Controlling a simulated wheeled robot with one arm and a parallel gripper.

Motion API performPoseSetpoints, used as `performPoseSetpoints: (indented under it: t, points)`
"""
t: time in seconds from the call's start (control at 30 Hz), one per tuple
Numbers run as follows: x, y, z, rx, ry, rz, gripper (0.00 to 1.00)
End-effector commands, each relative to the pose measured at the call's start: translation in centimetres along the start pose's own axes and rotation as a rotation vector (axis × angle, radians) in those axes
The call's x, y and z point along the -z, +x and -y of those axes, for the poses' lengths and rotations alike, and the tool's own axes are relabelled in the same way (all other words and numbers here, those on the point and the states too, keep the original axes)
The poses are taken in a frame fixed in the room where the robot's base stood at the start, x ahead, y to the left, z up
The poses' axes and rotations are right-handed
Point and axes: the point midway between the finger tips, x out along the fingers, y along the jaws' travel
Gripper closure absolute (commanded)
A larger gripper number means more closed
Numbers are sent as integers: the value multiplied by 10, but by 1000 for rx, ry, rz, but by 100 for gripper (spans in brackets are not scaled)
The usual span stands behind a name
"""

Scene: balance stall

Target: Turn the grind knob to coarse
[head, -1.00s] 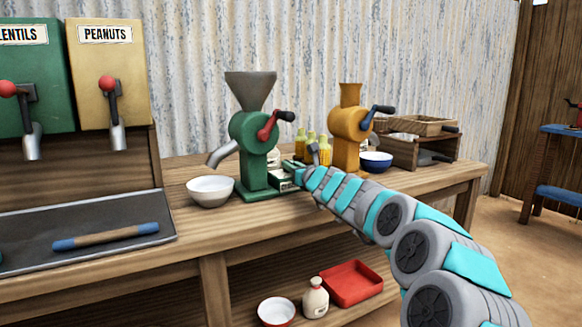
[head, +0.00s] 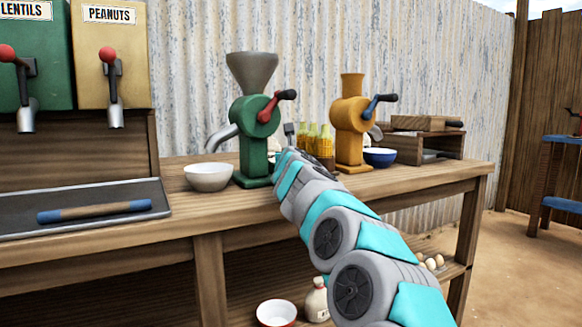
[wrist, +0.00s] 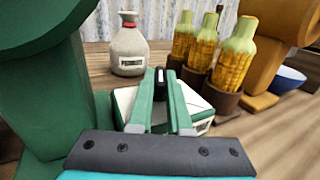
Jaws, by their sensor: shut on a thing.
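The green grinder (head: 256,122), with a grey hopper and a red crank, stands on the counter. In the wrist view its green body (wrist: 35,90) fills the left side. A small pale box with green parts (wrist: 195,103) sits beside it, with a label too small to read. A black knob with a pale tip (wrist: 160,84) rises over this box. My gripper (wrist: 160,90) is shut on the black knob, its two green fingers on either side. In the head view my arm hides the box and knob. The knob's setting cannot be read.
A white bowl (head: 208,178) stands left of the grinder. An orange grinder (head: 352,125) and blue bowl (head: 380,157) are to the right. The counter's front edge (head: 400,192) is mostly clear.

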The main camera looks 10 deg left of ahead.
Motion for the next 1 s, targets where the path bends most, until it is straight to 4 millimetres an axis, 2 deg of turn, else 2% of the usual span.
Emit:
performPoseSetpoints:
  t: [0.1, 0.43, 1.0]
  points:
    - [3, 1, -6, 86, -3, 1, 100]
    - [-1, 1, -6, 266, -1, 0, 100]
    - [1, 2, -6, 349, -1, -2, 100]
